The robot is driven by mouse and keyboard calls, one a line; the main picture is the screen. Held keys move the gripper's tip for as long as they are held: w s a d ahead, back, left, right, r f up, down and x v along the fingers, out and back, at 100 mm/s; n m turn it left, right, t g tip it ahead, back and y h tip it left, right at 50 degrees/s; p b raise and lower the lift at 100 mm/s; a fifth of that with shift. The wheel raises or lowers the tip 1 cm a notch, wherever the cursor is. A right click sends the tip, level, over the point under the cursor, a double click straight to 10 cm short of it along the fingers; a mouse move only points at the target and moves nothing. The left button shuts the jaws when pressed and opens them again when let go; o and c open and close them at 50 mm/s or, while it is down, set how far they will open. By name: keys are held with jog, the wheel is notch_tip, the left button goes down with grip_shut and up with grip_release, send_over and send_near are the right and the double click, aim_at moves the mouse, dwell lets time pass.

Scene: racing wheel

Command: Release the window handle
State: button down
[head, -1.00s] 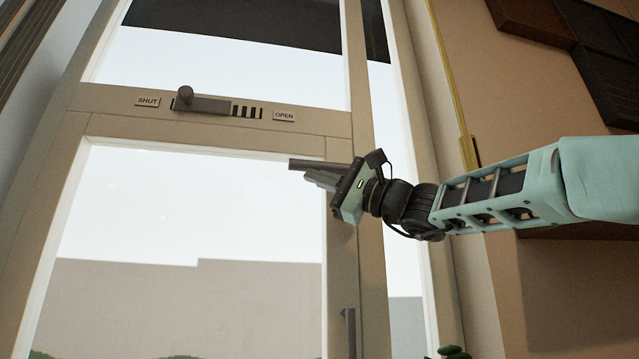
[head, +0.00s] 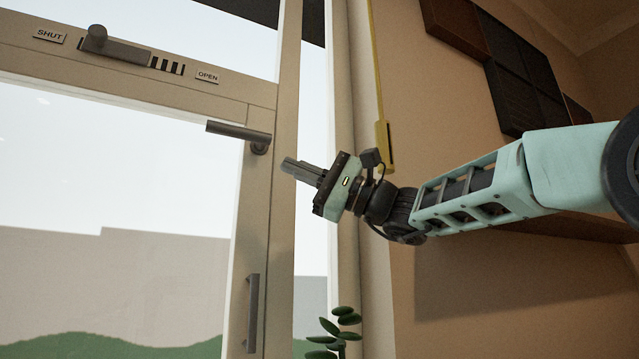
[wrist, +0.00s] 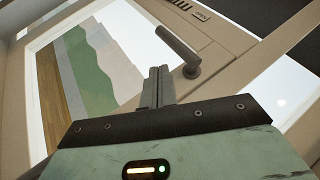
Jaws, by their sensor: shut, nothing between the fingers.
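The grey window handle (head: 238,132) is a lever on the right stile of the beige window frame in the head view. It lies nearly horizontal, its free end pointing left and its pivot at the right. In the wrist view the handle (wrist: 180,52) shows just beyond and right of the fingers. My gripper (head: 287,164) is shut and empty, to the right of and slightly below the handle's pivot in the head view, visibly apart from it there. The shut fingers also show in the wrist view (wrist: 160,72).
A slider knob (head: 97,36) sits at the SHUT end of a top-rail vent, with an OPEN label (head: 207,76) at its right. A vertical pull bar (head: 252,312) is lower on the stile. A plant (head: 335,330) stands below. A yellow strip (head: 380,90) runs along the wall.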

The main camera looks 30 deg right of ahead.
jog(key=shift+v, duration=2.25)
jog(key=s+a+f+n+g+h, duration=0.1)
jog(key=s+a+f+g+h, duration=0.3)
jog(key=f, duration=0.6)
jog(key=w+a+f+n+g+h, duration=0.1)
jog(key=a+f+g, duration=0.1)
jog(key=a+f, duration=0.65)
jog(key=s+a+f+n+g+h, duration=0.15)
jog(key=a+f, duration=0.25)
jog(key=f, duration=0.7)
jog(key=s+d+f+n+g+h, duration=0.25)
jog(key=s+f+n+h, duration=0.35)
jog(key=s+f, duration=0.55)
jog(key=s+d+f+n+g+h, duration=0.25)
jog(key=s+f+n+h, duration=0.5)
jog(key=f, duration=0.75)
notch_tip(320, 180, up, 27)
jog(key=p, duration=2.7)
jog(key=shift+d+m+t+y, duration=0.25)
jog(key=shift+m+t+y, duration=0.1)
jog(key=shift+m+y, duration=0.05)
